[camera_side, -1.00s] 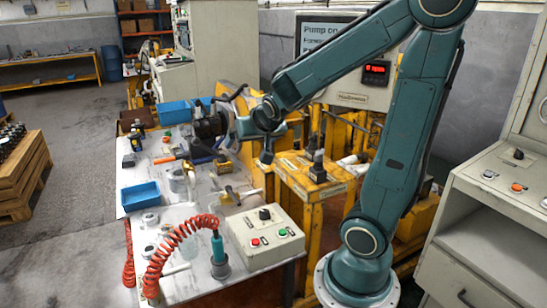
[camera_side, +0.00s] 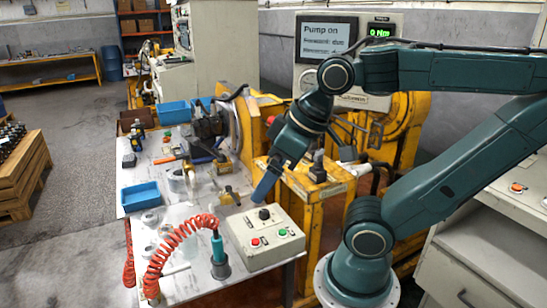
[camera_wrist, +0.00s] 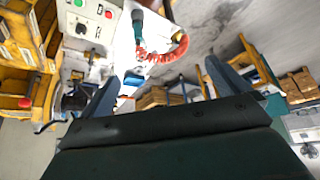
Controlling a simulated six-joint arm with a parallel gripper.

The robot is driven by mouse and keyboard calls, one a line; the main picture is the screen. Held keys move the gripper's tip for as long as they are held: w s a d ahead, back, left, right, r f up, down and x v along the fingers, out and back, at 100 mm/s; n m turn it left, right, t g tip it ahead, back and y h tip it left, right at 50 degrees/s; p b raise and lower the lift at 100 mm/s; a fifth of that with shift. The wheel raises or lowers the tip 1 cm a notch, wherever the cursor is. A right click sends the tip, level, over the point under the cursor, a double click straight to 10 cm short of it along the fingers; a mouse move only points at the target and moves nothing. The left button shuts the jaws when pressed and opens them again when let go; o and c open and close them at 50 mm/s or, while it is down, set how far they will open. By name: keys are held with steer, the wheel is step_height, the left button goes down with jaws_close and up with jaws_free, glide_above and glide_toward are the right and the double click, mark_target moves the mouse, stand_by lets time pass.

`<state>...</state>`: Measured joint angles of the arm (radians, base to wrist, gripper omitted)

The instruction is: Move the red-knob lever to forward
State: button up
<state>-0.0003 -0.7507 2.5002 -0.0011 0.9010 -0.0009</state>
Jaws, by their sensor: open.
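A small red knob (camera_wrist: 24,102) shows at the left of the wrist view, against yellow machine parts. A red spot (camera_side: 270,119) on the yellow machine in the side view may be the same knob; its lever is not clear. My gripper (camera_side: 264,190) points down above the bench, behind the grey control box and left of the yellow stand. In the wrist view my gripper (camera_wrist: 160,88) has its two blue fingers wide apart, with nothing between them. The display (camera_side: 327,39) reads "Pump on", with Forward and Reverse lines below.
A grey control box (camera_side: 263,239) with red and green buttons and a black knob is close to the gripper. The yellow stand (camera_side: 322,190) carries a black-knobbed part (camera_side: 318,165). A coiled red hose (camera_side: 180,240) stands at the bench front.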

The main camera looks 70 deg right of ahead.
steer(key=c, duration=0.6)
steer(key=shift+w+d, duration=0.2)
steer(key=shift+w, duration=0.05)
steer(key=c, duration=0.4)
steer(key=shift+w+d+m+h, duration=0.3)
steer(key=shift+w+d+m, duration=0.35)
steer(key=shift+w+m, duration=0.2)
steer(key=c, duration=0.5)
steer(key=w+d+f+m+g+h, duration=0.15)
steer(key=w+d+m+h, duration=0.35)
steer(key=d, duration=0.5)
steer(key=w+d+f+m+h, duration=0.25)
steer(key=w+d+m, duration=0.4)
steer(key=d, duration=0.45)
steer(key=w+d+f+m+h, duration=0.1)
steer(key=d+f+h, duration=0.2)
steer(key=d, duration=0.4)
steer(key=d+f+h, duration=0.3)
steer(key=d+f, duration=0.2)
steer(key=d, duration=0.2)
steer(key=w+d+f+m+h, duration=0.1)
steer(key=d+f+h, duration=0.2)
steer(key=d+f, duration=0.2)
steer(key=shift+w+d+f+m+g+h, duration=0.1)
steer(key=shift+w+d+m+g+h, duration=0.1)
steer(key=shift+d, duration=0.55)
steer(key=shift+w+d+m+g+h, duration=0.1)
steer(key=shift+w+d+g, duration=0.05)
steer(key=shift+d, duration=0.6)
steer(key=shift+d, duration=0.15)
